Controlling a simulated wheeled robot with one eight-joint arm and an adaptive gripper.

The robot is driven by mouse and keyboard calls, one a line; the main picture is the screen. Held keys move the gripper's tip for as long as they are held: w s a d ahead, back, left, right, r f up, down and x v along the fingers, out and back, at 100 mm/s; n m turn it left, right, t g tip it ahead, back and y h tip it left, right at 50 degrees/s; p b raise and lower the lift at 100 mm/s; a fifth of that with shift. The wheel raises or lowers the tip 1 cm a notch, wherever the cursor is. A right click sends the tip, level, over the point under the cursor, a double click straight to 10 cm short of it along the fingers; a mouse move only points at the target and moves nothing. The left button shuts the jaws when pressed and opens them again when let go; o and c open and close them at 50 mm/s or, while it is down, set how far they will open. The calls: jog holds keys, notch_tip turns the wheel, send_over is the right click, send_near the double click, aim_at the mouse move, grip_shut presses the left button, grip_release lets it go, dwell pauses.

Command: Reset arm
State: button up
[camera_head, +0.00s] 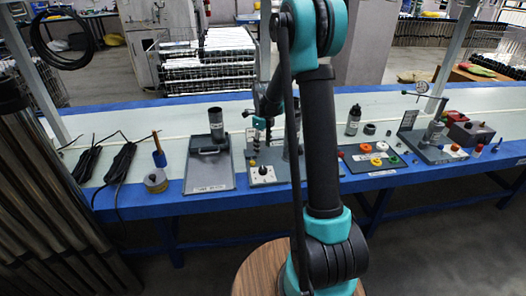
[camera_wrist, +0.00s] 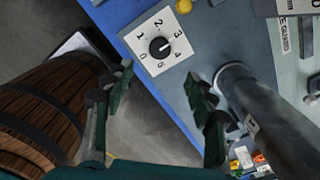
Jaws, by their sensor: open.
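My arm rises through the middle of the head view, and its wrist hangs low over the blue-edged bench (camera_head: 135,200). In the wrist view my gripper (camera_wrist: 163,98) is open, its two dark green fingers well apart with nothing between them. Beyond the fingers is a grey plate with a white numbered dial panel (camera_wrist: 159,40) and black knob. The dial panel also shows in the head view (camera_head: 262,174), below my wrist. A dark grey cylinder (camera_wrist: 265,110) stands just right of the right finger, and I cannot tell whether they touch. My arm hides part of this fixture in the head view.
Left on the bench are a grey tray (camera_head: 208,175) with a dark cylinder (camera_head: 216,125), a tape roll (camera_head: 156,181) and black cables (camera_head: 120,163).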

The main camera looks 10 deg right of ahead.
jog(key=s+d+r+n+t, duration=0.1)
jog(key=s+d+n+t, duration=0.1)
jog(key=s+n, duration=1.1)
jog(key=s+d+r+n+t, duration=0.1)
jog(key=s+d+n+t, duration=0.1)
jog(key=s+n, duration=1.1)
jog(key=s, duration=0.4)
jog(key=shift+s+n, duration=0.25)
jog(key=shift+n, duration=0.15)
jog(key=shift+r, duration=0.1)
